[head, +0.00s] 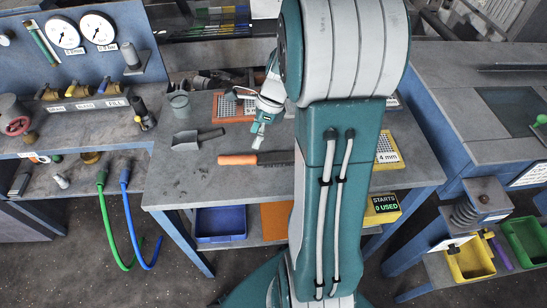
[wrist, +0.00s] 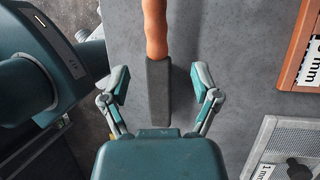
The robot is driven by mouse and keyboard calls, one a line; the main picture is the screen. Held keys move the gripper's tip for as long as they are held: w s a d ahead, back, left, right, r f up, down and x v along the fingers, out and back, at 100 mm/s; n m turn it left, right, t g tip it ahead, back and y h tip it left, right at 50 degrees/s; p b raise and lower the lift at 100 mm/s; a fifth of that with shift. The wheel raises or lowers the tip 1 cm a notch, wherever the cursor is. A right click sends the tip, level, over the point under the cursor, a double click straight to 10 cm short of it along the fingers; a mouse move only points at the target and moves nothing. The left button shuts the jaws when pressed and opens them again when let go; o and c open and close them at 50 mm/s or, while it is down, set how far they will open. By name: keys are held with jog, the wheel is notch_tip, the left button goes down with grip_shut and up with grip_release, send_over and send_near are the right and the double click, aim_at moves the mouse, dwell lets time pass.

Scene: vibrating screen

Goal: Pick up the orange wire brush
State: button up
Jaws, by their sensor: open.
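The orange wire brush lies on the grey workbench, with its orange handle (head: 238,159) pointing left and its dark grey block running right towards my arm in the head view. In the wrist view the dark block (wrist: 158,92) sits between my two fingers, and the orange handle runs off the top edge. My gripper (head: 258,142) is open and empty, just behind the brush in the head view. In the wrist view my gripper (wrist: 160,80) has a clear gap on each side of the block. My arm hides part of the bench to the right.
A grey scoop (head: 187,140) lies left of the brush. A grey cup (head: 180,104) and an orange-framed sieve (head: 222,107) stand behind. A 4 mm sieve (head: 386,157) is right of my arm. A blue tray (head: 220,222) is on the lower shelf. The bench's front left is clear.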

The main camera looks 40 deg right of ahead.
aim_at(248, 160)
jog(key=x, duration=0.3)
jog(key=shift+a+f, duration=0.1)
jog(key=shift+f, duration=0.05)
jog(key=x, duration=0.5)
jog(key=shift+s+f, duration=0.15)
jog(key=shift+s, duration=0.1)
grip_shut()
